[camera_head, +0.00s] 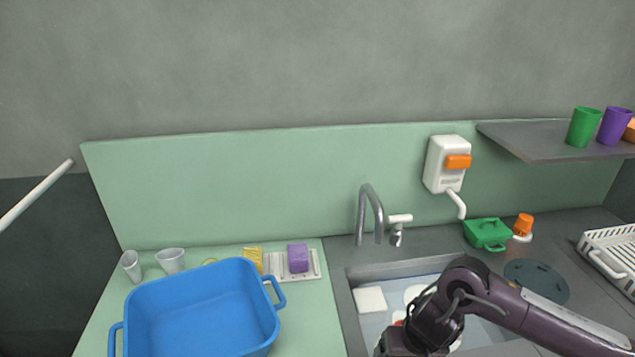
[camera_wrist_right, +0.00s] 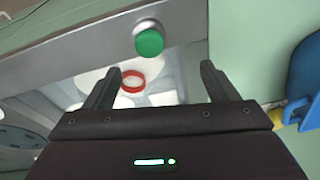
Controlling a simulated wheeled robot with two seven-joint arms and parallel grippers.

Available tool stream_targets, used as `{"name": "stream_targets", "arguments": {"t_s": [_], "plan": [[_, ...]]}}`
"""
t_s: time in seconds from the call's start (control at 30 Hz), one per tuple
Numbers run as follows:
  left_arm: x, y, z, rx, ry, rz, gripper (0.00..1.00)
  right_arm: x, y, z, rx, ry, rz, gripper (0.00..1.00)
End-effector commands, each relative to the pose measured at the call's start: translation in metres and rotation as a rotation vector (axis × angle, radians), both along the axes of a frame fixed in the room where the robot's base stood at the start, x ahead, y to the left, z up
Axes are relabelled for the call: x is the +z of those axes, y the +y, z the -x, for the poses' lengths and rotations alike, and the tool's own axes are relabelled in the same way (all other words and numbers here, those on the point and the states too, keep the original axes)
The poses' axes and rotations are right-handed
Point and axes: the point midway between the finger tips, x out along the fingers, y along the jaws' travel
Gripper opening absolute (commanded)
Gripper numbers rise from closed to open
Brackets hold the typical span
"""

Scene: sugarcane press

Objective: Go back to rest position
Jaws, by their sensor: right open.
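My right arm comes in from the right in the head view and reaches over the sink (camera_head: 352,318). Its wrist is at the bottom edge there, and its fingertips are out of frame. In the right wrist view my right gripper (camera_wrist_right: 160,70) is open, with nothing between its two fingers. Behind the fingers a red ring-shaped item (camera_wrist_right: 132,83) and white dishes lie in the sink. My left gripper is not in view.
A blue bin (camera_head: 205,310) stands on the green counter left of the sink. A faucet (camera_head: 363,215) rises behind the sink. A green pot (camera_head: 487,233) and a white rack (camera_head: 612,250) are at right. A green round knob (camera_wrist_right: 149,43) is near the fingers.

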Motion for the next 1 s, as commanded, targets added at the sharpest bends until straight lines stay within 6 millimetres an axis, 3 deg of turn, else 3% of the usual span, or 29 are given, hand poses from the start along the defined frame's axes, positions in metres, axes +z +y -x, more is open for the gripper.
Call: {"name": "stream_targets", "arguments": {"t_s": [0.13, 0.33, 0.5, 0.57, 0.67, 0.73, 1.0], "plan": [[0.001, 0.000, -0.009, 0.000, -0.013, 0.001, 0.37, -0.003, 0.045, 0.007, 0.131, -0.065, -0.061, 0.80], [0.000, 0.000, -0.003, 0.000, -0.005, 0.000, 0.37, 0.005, 0.115, 0.020, 0.311, -0.209, -0.156, 0.80], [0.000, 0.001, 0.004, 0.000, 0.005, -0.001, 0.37, 0.037, 0.171, 0.032, 0.411, -0.401, -0.229, 0.80], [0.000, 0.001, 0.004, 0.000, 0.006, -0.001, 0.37, 0.051, 0.179, 0.034, 0.413, -0.463, -0.231, 0.80], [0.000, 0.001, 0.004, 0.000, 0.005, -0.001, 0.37, 0.068, 0.173, 0.036, 0.381, -0.527, -0.198, 0.80], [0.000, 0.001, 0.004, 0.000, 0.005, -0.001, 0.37, 0.074, 0.157, 0.038, 0.343, -0.538, -0.156, 0.80], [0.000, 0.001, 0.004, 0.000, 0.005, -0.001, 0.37, 0.058, 0.066, 0.072, 0.226, -0.386, 0.017, 0.80]]}}
